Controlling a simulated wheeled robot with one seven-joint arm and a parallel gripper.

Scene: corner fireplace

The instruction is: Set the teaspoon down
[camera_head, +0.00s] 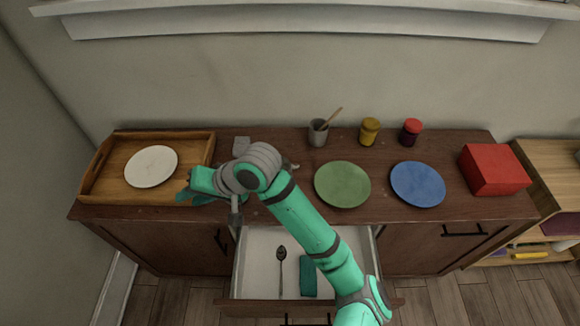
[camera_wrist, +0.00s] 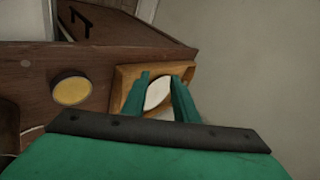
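A dark spoon (camera_head: 281,262), which looks like the teaspoon, lies lengthwise in the open drawer (camera_head: 258,285), left of a teal item (camera_head: 308,275). My gripper (camera_head: 183,195) is above the left part of the counter, by the right edge of the wooden tray (camera_head: 108,198), well away from the spoon. In the wrist view my gripper's two fingers (camera_wrist: 160,88) are apart, with the white plate (camera_wrist: 158,93) on the tray showing between them. I see nothing held in them. The spoon is not seen in the wrist view.
On the counter (camera_head: 285,205) stand a green plate (camera_head: 343,184), a blue plate (camera_head: 418,184), a red box (camera_head: 494,169), a grey cup (camera_head: 318,132), a yellow jar (camera_head: 369,131) and a red-lidded jar (camera_head: 411,131). My arm crosses above the drawer. A low shelf (camera_head: 555,160) is at right.

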